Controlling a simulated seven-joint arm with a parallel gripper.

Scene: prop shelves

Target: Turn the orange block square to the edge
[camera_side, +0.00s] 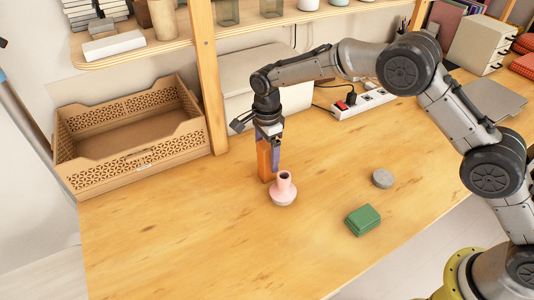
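The orange block (264,165) stands upright on the wooden table (180,245), left of centre in the side view. My gripper (270,152) points straight down at the block, with its body just above the block's top. One bluish finger reaches down along the block's right side. The other finger is hidden or too small to make out. I cannot tell whether the fingers press on the block or stand apart from it. The block's lower right part is close behind the pink vase.
A pink vase (283,190) stands just in front of the block. A green box (363,220) and a grey round piece (383,178) lie to the right. A cardboard crate (135,150), a shelf post (207,80) and a power strip (363,101) are behind. The front left table is clear.

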